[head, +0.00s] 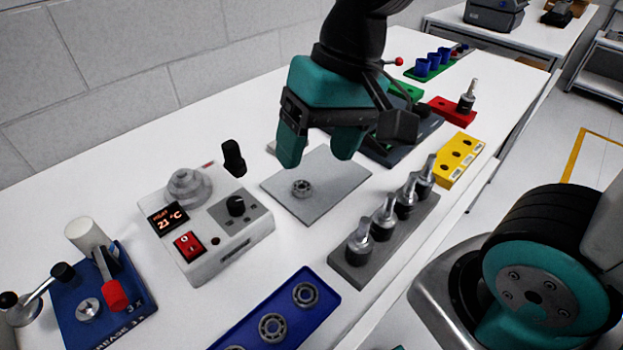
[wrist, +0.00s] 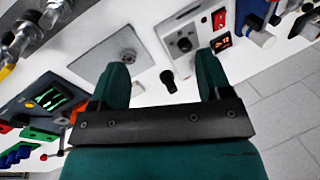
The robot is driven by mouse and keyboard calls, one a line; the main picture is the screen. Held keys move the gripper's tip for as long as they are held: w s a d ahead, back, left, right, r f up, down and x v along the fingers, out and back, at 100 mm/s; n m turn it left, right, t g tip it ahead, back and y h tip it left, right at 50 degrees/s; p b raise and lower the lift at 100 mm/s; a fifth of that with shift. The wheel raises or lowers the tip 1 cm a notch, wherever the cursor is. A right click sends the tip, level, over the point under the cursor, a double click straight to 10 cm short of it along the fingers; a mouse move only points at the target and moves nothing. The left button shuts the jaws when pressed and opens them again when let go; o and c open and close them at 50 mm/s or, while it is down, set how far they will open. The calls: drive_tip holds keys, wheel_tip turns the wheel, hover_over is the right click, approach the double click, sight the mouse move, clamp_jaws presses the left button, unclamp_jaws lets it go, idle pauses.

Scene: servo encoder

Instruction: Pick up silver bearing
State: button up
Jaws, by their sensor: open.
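My gripper (head: 318,157) is open and empty, fingers pointing down, above the plate and apart from the bearing. More silver bearings (head: 272,327) sit in a blue tray (head: 240,328) at the front.
A white heater box (head: 240,250) with a black knob stands left of the plate. A grey rack (head: 357,277) of upright tool holders (head: 384,217) is at right, with a yellow block (head: 460,158) beyond.

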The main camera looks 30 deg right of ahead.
drive_tip(key=w+d+f+m+h, duration=0.1)
drive_tip(key=w+d+m, duration=0.1)
drive_tip(key=w+m, duration=0.55)
drive_tip(key=m+h, duration=0.1)
drive_tip(key=m, duration=0.9)
hover_over(302, 182)
drive_tip(key=f, duration=1.3)
drive_tip(key=shift+s+f, duration=0.15)
drive_tip(key=shift+s, duration=0.2)
drive_tip(key=shift+s+a+f, duration=0.1)
drive_tip(key=shift+f, duration=1.4)
drive_tip(key=shift+s+a+f, duration=0.1)
drive_tip(key=shift+f, duration=1.35)
drive_tip(key=c, duration=1)
drive_tip(key=shift+r, duration=0.15)
drive_tip(key=shift+c, duration=0.2)
